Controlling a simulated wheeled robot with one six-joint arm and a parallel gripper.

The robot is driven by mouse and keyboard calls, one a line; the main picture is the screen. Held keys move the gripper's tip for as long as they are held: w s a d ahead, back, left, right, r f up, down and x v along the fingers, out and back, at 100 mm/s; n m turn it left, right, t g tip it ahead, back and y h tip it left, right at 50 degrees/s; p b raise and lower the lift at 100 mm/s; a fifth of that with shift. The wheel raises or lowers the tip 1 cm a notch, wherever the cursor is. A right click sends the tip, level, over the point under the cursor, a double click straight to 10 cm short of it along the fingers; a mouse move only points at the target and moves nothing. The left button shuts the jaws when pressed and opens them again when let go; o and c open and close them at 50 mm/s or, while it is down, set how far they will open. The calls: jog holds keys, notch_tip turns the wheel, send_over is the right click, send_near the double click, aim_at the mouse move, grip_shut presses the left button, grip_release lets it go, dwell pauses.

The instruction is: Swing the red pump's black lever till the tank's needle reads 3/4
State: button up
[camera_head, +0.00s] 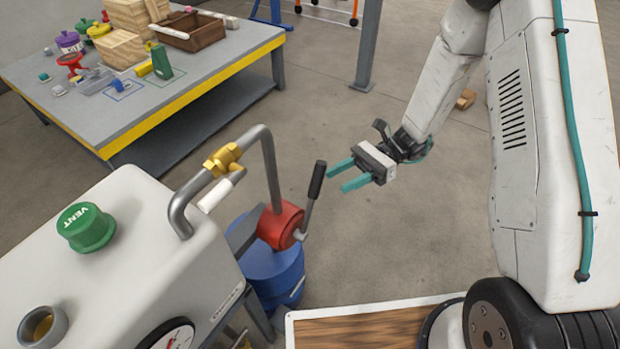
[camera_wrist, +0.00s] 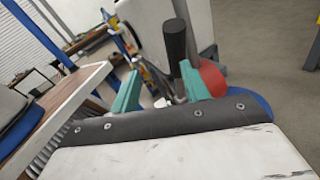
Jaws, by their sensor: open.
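The red pump (camera_head: 281,226) sits on a blue drum (camera_head: 270,270) beside the white tank (camera_head: 150,250). Its lever rises to the right, tilted, with a black grip (camera_head: 317,179) at the top. My gripper (camera_head: 341,174) is open, its teal fingers pointing left toward the grip, apart from it. In the wrist view, the black grip (camera_wrist: 175,42) shows beyond and between the teal fingers (camera_wrist: 158,90), with the red pump (camera_wrist: 212,82) behind the right finger. The tank's gauge (camera_head: 173,338) is cut off by the bottom edge, so its needle reading cannot be told.
A bent grey pipe (camera_head: 268,158) with a brass valve (camera_head: 222,160) rises from the tank left of the lever. A green vent cap (camera_head: 86,227) tops the tank. A cluttered workbench (camera_head: 200,80) stands at the back left.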

jog(key=w+a+m+y, duration=0.1)
jog(key=w+m, duration=0.1)
jog(key=t, duration=0.1)
send_over(310, 201)
jog(key=w, duration=0.2)
jog(key=shift+r, duration=0.2)
grip_shut()
jog(key=shift+d, duration=0.1)
